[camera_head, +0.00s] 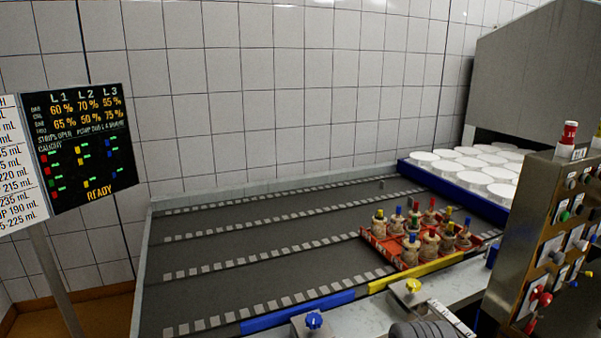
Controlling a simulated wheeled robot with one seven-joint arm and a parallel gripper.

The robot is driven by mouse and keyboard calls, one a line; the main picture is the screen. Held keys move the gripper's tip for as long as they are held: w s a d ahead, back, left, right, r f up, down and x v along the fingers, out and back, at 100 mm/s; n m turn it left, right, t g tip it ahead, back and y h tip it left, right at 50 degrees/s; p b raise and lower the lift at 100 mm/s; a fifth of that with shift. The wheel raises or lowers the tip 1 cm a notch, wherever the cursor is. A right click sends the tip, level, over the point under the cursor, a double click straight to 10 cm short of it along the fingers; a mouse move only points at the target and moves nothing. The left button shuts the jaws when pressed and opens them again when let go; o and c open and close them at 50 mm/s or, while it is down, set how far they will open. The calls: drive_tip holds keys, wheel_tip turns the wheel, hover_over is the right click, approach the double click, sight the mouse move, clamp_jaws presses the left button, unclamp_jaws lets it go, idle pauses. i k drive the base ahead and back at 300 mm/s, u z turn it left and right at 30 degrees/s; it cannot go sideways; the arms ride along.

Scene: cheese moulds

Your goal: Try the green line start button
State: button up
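A steel control panel (541,222) stands at the right edge, seen at a slant. A small green button (564,216) sits on its upper face among other knobs and white labels. The labels are too small to read, so I cannot tell whether this is the line start button. Red knobs (545,299) sit lower on the same panel. My gripper is not in view. A dark rounded part at the bottom edge may be mine.
A red tray (374,246) of moulds with coloured tops stands on the grey conveyor table (230,297). White round moulds (470,178) stand at the back right. A yellow knob (413,286) and blue knob (314,320) are on the front edge. A display (85,150) reads READY.

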sight(565, 216)
drive_tip(key=z, duration=1.3)
